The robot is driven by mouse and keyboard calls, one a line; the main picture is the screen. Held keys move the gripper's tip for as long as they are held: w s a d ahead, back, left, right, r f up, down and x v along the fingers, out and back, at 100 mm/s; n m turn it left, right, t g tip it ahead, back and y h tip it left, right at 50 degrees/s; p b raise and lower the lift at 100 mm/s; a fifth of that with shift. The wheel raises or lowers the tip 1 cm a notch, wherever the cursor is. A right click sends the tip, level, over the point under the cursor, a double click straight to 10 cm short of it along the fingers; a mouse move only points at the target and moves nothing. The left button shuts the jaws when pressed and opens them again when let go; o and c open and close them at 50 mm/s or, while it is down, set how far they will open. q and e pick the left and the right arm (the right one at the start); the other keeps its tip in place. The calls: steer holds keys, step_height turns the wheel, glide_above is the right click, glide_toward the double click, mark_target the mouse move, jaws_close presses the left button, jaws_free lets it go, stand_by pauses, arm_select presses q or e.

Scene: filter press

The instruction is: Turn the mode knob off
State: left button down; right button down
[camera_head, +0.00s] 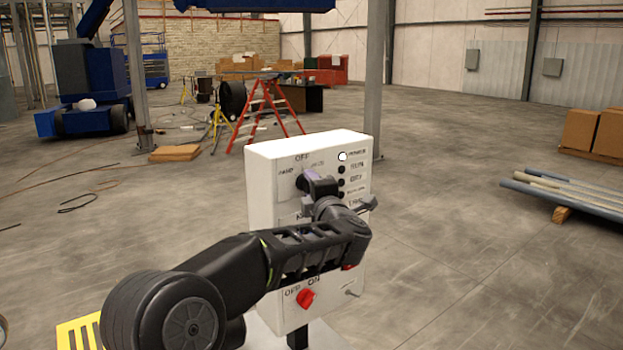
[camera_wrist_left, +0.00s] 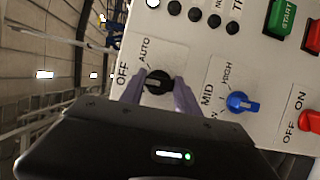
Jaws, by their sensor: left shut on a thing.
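The white control panel (camera_head: 262,205) stands upright in front of me. The black mode knob (camera_wrist_left: 158,82) sits on its face near printed OFF and AUTO labels. My left gripper (camera_head: 304,182) reaches the upper part of the panel, and its fingers close around the knob. In the left wrist view, the gripper (camera_wrist_left: 160,90) has one finger on each side of the knob. A pale mark shows on the knob, but I cannot tell which label it points to. In the head view the gripper mostly hides the knob. My right gripper is out of view.
A blue knob (camera_wrist_left: 242,102), a red knob (camera_head: 305,298) and green (camera_wrist_left: 281,18) and red buttons share the panel. A white lamp (camera_head: 342,156) tops a column of dark ones. Open floor surrounds the panel.

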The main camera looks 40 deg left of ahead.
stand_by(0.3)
arm_select(q)
steer(key=c, duration=0.9)
jaws_free()
steer(key=b+v, duration=0.2)
steer(key=v, duration=0.6)
steer(key=shift+b, duration=0.4)
